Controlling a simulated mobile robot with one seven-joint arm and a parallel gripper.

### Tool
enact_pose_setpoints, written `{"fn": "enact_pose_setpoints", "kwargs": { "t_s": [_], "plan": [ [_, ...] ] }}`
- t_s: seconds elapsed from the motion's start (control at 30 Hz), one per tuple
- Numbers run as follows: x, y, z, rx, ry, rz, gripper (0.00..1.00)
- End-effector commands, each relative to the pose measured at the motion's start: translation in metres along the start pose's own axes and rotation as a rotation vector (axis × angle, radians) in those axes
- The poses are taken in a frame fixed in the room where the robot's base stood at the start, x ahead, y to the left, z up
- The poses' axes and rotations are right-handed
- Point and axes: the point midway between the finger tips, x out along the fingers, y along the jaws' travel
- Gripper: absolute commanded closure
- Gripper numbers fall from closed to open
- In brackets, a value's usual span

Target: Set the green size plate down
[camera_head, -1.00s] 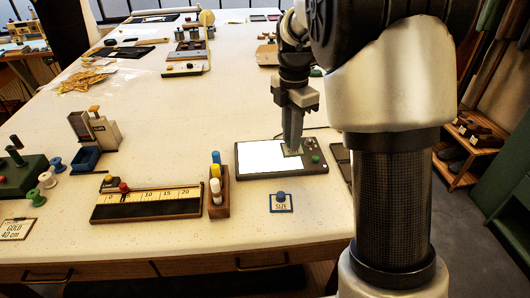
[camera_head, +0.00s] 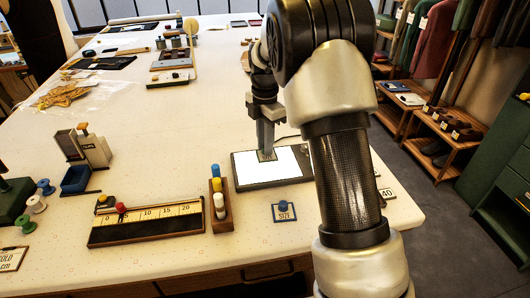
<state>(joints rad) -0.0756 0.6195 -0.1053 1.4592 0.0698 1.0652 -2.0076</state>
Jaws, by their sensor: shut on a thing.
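My gripper (camera_head: 266,138) points down over the lit white panel of a dark-framed pad (camera_head: 240,172). It is shut on the green size plate (camera_head: 267,156), of which only a small olive-toned piece shows at the fingertips. Its knob and any lettering are hidden by the fingers. The plate is at or just above the white panel; I cannot tell whether it touches. A blue-knobbed card marked SIZE (camera_head: 284,213) lies on the table in front of the pad.
A wooden holder with coloured pegs (camera_head: 220,212) stands left of the pad, beside a ruler board (camera_head: 146,223). A card marked 40 (camera_head: 387,194) lies near the right table edge. The table beyond the pad is fairly clear.

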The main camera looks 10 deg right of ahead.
Motion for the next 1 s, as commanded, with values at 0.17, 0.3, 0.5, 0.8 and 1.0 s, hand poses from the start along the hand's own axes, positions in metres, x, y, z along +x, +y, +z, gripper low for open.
{"fn": "enact_pose_setpoints", "kwargs": {
  "t_s": [0.17,0.3,0.5,0.8,1.0],
  "plan": [
    [0.028,-0.001,0.0,0.0,0.001,-0.003,1.0],
    [0.031,0.0,0.0,0.0,0.0,-0.001,1.0],
    [0.032,-0.001,0.0,0.0,0.0,-0.001,1.0],
    [0.034,-0.001,0.0,0.0,0.0,-0.001,0.62],
    [0.033,-0.001,0.0,0.0,0.0,-0.001,0.62]
  ]
}}
